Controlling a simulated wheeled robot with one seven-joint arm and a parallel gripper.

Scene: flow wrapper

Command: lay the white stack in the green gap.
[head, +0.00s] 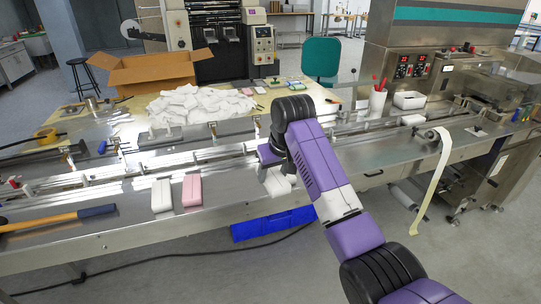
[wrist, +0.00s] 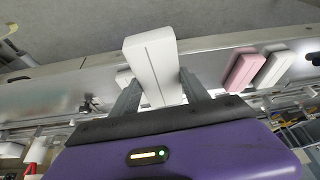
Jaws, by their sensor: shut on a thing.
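My gripper (wrist: 158,88) is shut on a white stack (wrist: 153,55), a white block with a dark line along its face, one finger on each side. In the head view the held white stack (head: 277,183) shows partly below my gripper at the front edge of the steel machine bed; my arm hides some of it. Another white stack (head: 161,195) and a pink stack (head: 192,190) lie side by side on the bed to the left. They also show at the right in the wrist view, pink (wrist: 242,68) and white (wrist: 273,70). I cannot make out a green gap.
A long conveyor rail (head: 110,184) runs behind the stacks. A hammer-like tool (head: 60,219) lies at the far left. A white pile (head: 202,103) and an open cardboard box (head: 155,70) are behind.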

